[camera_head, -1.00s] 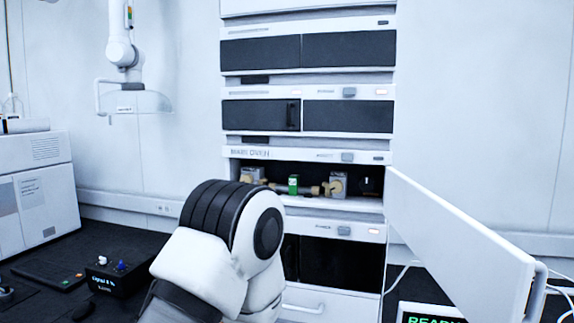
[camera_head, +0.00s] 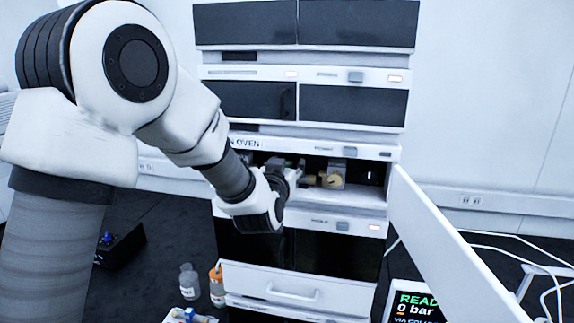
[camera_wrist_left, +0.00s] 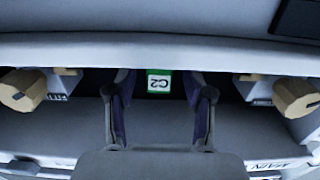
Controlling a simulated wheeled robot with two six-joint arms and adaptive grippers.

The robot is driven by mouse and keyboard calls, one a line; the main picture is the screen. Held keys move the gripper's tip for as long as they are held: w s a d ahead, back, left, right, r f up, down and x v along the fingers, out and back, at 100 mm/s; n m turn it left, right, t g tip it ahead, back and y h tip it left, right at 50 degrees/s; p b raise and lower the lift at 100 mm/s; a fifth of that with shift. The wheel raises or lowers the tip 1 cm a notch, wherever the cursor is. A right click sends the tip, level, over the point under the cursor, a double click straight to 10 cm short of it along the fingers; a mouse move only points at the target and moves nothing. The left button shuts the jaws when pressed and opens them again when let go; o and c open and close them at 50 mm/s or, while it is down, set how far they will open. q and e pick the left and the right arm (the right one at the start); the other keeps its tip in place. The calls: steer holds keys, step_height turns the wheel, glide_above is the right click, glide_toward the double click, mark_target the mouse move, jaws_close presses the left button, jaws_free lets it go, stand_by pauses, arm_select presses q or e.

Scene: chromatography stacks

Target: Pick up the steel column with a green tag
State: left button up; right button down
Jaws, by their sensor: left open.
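The green tag (camera_wrist_left: 158,83) shows in the left wrist view with a white "C2" label, upside down. The column it belongs to sits in the open oven bay; its body is mostly dark or hidden there. My left gripper (camera_wrist_left: 159,78) is open, its two fingers on either side of the tag with gaps between. I cannot tell whether they touch the column. In the head view my left gripper (camera_head: 292,172) reaches into the bay and hides the tag. My right gripper is not in view.
A brass-coloured fitting (camera_head: 330,181) sits right of my gripper in the bay. Brass knobs (camera_wrist_left: 22,90) flank both sides in the wrist view. The open white door (camera_head: 445,245) sticks out at the right. Bottles (camera_head: 189,281) stand below left.

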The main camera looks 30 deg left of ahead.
arm_select(q)
steer(key=shift+w+a+f, duration=0.15)
steer(key=shift+w+a, duration=0.1)
steer(key=shift+w, duration=0.15)
steer(key=shift+s+d, duration=0.2)
steer(key=shift+c, duration=0.3)
steer(key=shift+d, duration=0.15)
jaws_close()
